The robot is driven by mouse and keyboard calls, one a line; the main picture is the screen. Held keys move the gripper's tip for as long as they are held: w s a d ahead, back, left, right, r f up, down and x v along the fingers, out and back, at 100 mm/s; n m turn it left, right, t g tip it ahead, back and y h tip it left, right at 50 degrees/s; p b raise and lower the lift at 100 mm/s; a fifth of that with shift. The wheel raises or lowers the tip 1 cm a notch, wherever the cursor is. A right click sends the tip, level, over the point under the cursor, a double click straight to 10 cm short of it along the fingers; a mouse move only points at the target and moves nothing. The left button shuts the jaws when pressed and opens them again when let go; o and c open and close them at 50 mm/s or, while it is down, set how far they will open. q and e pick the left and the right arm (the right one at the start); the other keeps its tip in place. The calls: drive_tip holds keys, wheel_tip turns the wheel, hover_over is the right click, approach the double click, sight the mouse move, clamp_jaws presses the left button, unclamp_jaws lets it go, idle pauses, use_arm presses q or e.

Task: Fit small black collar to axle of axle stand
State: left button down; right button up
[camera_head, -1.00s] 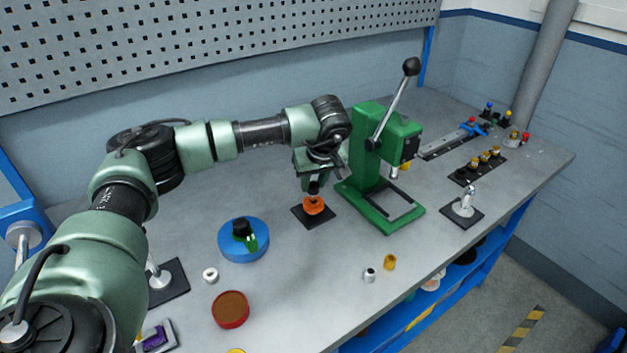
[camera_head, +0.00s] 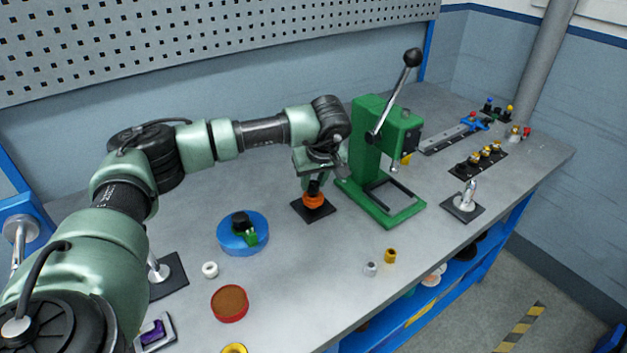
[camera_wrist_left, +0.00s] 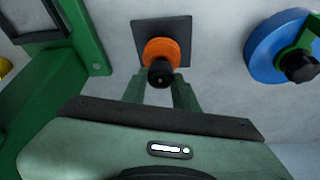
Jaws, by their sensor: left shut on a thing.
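My left gripper (camera_head: 314,180) points down over the axle stand, beside the green press. It is shut on the small black collar (camera_wrist_left: 160,73), which sits between the fingertips in the left wrist view. The axle stand has a square black base (camera_head: 325,210) and carries an orange pulley (camera_head: 313,201). The pulley also shows in the left wrist view (camera_wrist_left: 160,50), directly behind the collar. The collar is over or at the axle top; I cannot tell whether it is around the axle, which is hidden. My right gripper is not in view.
The green press (camera_head: 372,150) stands close on the right of my gripper. A blue round tray (camera_head: 232,248) with black and green parts lies to the left. A red tin (camera_head: 230,303), a white ring (camera_head: 210,269) and small collars (camera_head: 390,255) lie nearer the front. Bench between them is clear.

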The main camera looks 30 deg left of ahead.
use_arm(q)
drive_tip(key=shift+f, duration=0.2)
drive_tip(key=shift+f+b, duration=0.45)
drive_tip(key=shift+f, duration=0.05)
drive_tip(key=shift+s+f, duration=0.1)
drive_tip(key=shift+f, duration=0.05)
idle(0.6)
drive_tip(key=c, duration=1)
unclamp_jaws()
drive_tip(key=b+v, duration=0.1)
drive_tip(key=v, duration=0.6)
drive_tip(key=shift+d+r+b, duration=0.15)
drive_tip(key=shift+r+b, duration=0.2)
drive_tip(key=shift+b, duration=0.05)
